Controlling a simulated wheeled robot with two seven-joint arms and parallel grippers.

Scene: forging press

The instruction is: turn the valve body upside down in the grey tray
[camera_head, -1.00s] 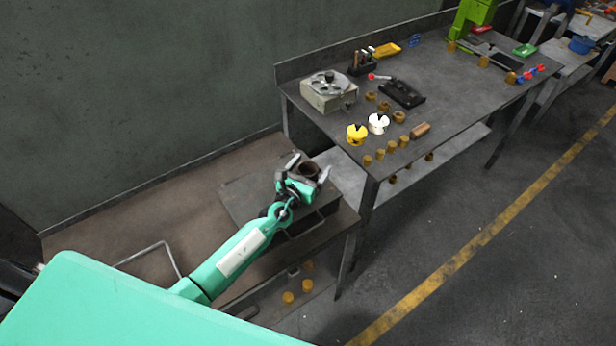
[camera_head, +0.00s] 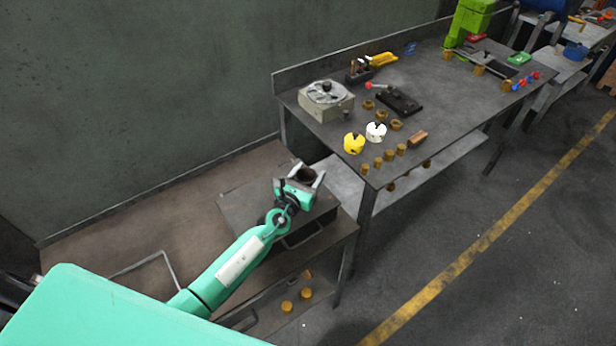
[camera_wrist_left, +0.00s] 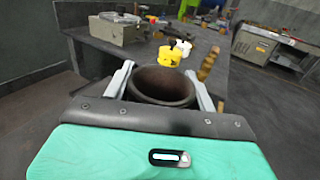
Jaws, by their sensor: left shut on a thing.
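The valve body (camera_head: 302,175) is a dark brown, round, hollow piece with its open mouth facing up, over the grey tray (camera_head: 238,203) on the low brown table. It also shows in the left wrist view (camera_wrist_left: 163,84) as a ring-shaped opening between the fingers. My left gripper (camera_head: 306,174) is shut on the valve body, one finger on each side; its fingers also show in the left wrist view (camera_wrist_left: 162,82). The gripper hides the lower part of the valve body, so I cannot tell whether it touches the tray. My right gripper is not in view.
A higher grey workbench (camera_head: 440,85) stands to the right with a grey box-shaped device (camera_head: 327,108), a yellow part (camera_head: 354,143), a white part (camera_head: 376,131) and several brass pieces. The low table (camera_head: 130,215) is mostly bare left of the tray. A wall rises behind.

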